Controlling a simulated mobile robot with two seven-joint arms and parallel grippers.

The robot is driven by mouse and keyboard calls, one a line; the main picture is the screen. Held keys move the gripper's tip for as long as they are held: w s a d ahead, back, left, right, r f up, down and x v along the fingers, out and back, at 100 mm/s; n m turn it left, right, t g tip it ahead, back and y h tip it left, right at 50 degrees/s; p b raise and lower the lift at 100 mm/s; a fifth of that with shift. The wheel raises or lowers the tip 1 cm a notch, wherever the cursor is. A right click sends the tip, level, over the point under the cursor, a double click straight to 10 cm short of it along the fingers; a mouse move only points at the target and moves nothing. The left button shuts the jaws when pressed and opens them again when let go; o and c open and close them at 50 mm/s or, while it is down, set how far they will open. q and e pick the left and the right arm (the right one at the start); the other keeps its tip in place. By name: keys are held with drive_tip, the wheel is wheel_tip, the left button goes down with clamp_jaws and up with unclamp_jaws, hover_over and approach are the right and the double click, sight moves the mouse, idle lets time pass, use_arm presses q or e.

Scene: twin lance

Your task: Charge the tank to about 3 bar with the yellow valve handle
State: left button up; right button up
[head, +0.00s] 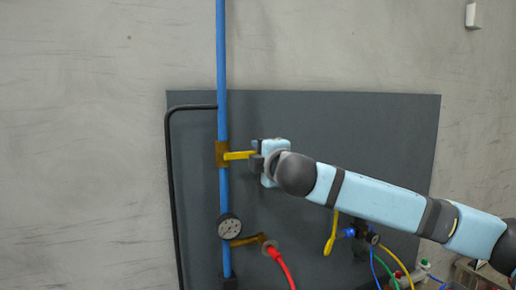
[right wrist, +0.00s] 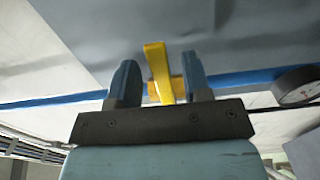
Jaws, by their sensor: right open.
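The yellow valve handle (head: 238,155) sticks out to the right from a brass valve body (head: 222,154) on the vertical blue pipe (head: 222,70). My right gripper (head: 257,157) is at the handle's free end. In the right wrist view, the handle (right wrist: 159,70) stands between the two fingers of my right gripper (right wrist: 153,82), which is open with gaps beside the handle. A round white-faced gauge (head: 230,228) sits lower on the pipe; it also shows in the right wrist view (right wrist: 297,87). Its needle is too small to read. The left gripper is not in view.
A dark grey panel (head: 340,115) backs the pipe. A black bent tube (head: 170,160) runs left of it. A red hose (head: 280,262), a second yellow handle (head: 330,235) and several coloured thin hoses (head: 392,262) are below my right arm. The wall at left is bare.

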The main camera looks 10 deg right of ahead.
drive_tip(key=shift+w+a, duration=0.15)
drive_tip(key=shift+w, duration=0.55)
drive_tip(key=shift+c, duration=1.1)
clamp_jaws()
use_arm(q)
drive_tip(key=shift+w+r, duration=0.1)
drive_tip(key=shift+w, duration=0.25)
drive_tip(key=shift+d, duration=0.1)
use_arm(e)
drive_tip(key=shift+a+f, duration=0.1)
